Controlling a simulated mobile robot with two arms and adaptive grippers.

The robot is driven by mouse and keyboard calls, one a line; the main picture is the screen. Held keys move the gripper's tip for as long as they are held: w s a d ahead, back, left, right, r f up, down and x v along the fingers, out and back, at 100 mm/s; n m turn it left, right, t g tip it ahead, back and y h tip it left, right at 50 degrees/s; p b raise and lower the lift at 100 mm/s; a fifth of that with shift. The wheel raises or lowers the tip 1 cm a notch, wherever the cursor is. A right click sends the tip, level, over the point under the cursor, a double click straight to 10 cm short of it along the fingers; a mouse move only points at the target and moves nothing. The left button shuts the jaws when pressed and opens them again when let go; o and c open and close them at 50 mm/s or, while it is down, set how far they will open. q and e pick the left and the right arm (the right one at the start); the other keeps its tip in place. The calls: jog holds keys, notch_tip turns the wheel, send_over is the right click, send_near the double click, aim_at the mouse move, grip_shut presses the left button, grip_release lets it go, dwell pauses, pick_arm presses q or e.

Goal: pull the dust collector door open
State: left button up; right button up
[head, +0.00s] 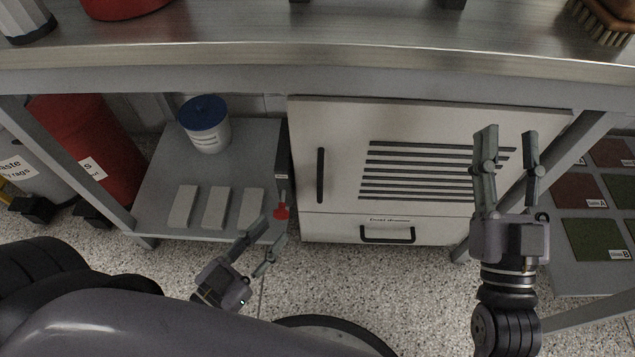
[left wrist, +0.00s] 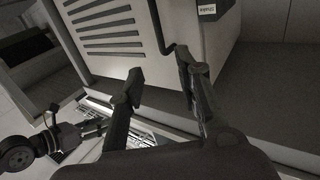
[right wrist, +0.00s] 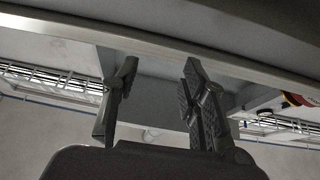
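The dust collector (head: 342,130) is a pale cabinet under the bench. Its door has dark louvre slots and an upright black handle (head: 320,175) at its left edge; the door looks shut. In the left wrist view the handle (left wrist: 157,25) is a dark bar beyond the fingertips. My left gripper (head: 269,232) is open and empty, below and left of the handle and apart from it. My right gripper (head: 508,136) is open and empty, in front of the door's right side. In the right wrist view, the right gripper's fingers (right wrist: 160,72) face the bench's underside.
A drawer with a black handle (head: 388,238) is below the door. A red part (head: 281,210) sits left of the cabinet. The shelf (head: 160,185) holds grey blocks and a blue-lidded tub (head: 208,135). The bench top (head: 300,52) overhangs; a bench leg (head: 560,150) stands at right.

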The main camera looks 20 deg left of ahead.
pick_arm(q)
jog(key=b, duration=0.1)
send_near(318, 180)
jog(key=w, duration=0.3)
jog(key=x, duration=0.6)
jog(key=shift+d, duration=0.4)
jog(key=shift+x, duration=0.75)
pick_arm(e)
jog(key=s+r+t+y, duration=0.1)
jog(key=s+r+t, duration=0.3)
jog(key=r, duration=0.1)
jog(key=shift+s+d+y, duration=0.2)
jog(key=shift+d+y, duration=0.05)
jog(key=shift+y, duration=0.05)
pick_arm(q)
grip_shut()
